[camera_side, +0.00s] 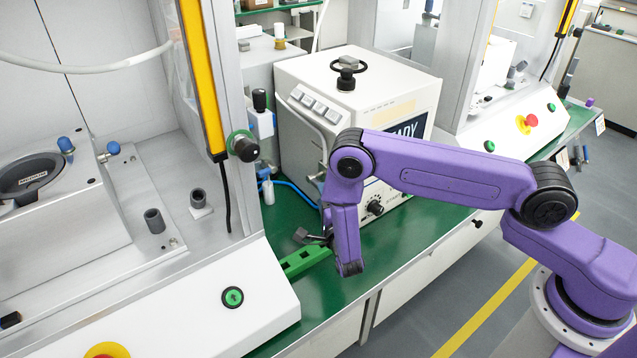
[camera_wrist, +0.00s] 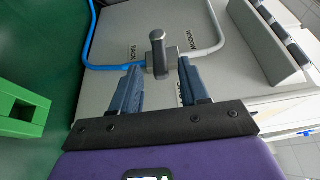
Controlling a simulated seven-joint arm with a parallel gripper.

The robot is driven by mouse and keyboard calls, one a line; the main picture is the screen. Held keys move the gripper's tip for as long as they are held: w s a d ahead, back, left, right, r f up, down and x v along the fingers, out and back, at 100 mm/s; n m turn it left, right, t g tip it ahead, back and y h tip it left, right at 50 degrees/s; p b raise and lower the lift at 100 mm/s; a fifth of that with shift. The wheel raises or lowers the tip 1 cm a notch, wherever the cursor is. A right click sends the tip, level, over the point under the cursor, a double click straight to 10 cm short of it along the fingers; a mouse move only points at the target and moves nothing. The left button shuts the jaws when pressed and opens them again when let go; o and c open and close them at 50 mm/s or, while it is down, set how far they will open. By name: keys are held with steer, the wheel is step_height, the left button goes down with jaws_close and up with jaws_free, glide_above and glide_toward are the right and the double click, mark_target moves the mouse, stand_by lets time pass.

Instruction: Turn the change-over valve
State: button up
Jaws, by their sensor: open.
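The change-over valve (camera_wrist: 160,66) is a small grey body with an upright grey lever (camera_wrist: 157,42), fixed on the light panel in the wrist view. A blue tube joins its left and a grey hose its right. My gripper (camera_wrist: 160,64) is open, with one blue-grey finger on each side of the valve in the picture. I cannot tell how far the fingertips are from the lever. In the side view my gripper (camera_side: 314,237) is low beside the white box, and my arm hides much of the valve area.
The white box (camera_side: 300,140) stands on the green bench (camera_side: 395,240). A green slotted block (camera_side: 303,261) lies close to my gripper, also in the wrist view (camera_wrist: 20,112). A blue tube (camera_side: 290,186) and grey hose run nearby. A sloped white console stands at left; bare bench shows at right.

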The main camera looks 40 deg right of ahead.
steer(key=x, duration=0.6)
steer(key=shift+w+d, duration=0.1)
steer(key=shift+w, duration=0.15)
jaws_close()
